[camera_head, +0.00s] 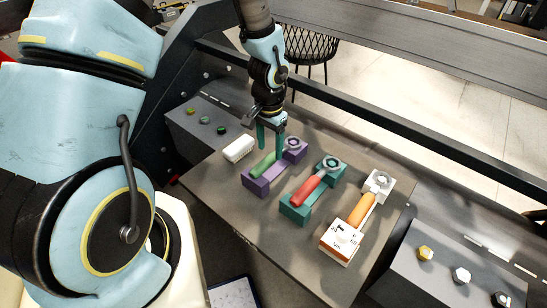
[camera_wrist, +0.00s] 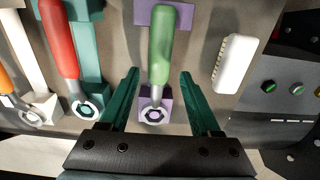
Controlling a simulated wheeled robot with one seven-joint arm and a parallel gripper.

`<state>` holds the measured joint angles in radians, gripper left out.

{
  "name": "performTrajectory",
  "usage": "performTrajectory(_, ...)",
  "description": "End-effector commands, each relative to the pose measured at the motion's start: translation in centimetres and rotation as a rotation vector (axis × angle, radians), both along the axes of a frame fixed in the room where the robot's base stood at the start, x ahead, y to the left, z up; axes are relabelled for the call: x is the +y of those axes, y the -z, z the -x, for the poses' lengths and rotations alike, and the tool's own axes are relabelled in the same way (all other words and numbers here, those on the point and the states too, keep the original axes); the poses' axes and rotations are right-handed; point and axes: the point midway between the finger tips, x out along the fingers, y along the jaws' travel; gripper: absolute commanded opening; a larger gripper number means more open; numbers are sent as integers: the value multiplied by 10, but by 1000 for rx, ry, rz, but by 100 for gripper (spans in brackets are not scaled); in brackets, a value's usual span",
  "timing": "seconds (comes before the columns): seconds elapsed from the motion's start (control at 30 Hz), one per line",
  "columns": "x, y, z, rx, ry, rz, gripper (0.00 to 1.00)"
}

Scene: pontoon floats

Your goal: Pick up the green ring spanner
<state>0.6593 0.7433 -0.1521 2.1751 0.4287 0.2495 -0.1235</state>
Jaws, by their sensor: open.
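The green ring spanner (camera_wrist: 160,50) lies in a purple holder (camera_wrist: 144,17), its handle along the holder and its ring end (camera_wrist: 153,114) nearest my gripper in the wrist view. In the head view the green handle (camera_head: 263,164) shows on the purple holder (camera_head: 258,186), with the ring (camera_head: 293,144) at the far end. My gripper (camera_wrist: 158,100) is open and empty. Its teal fingers stand either side of the spanner in the wrist view, apart from it. In the head view my gripper (camera_head: 271,141) is above the purple holder, its fingers partly hiding the spanner.
A red spanner (camera_head: 307,191) lies in a teal holder (camera_head: 292,211) beside it. A white brush-like block (camera_head: 239,148) lies left of the purple holder. The grey table (camera_head: 232,208) is clear in front.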

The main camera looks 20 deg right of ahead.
Motion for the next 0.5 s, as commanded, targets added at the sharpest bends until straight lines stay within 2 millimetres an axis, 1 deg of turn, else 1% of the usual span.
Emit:
performTrajectory(0.17,1,21,5,5,3,-4,64)
performTrajectory(0.3,1,37,4,2,0,-2,64)
performTrajectory(0.4,1,44,3,1,0,-2,64)
performTrajectory(0.5,1,46,3,0,0,0,64)
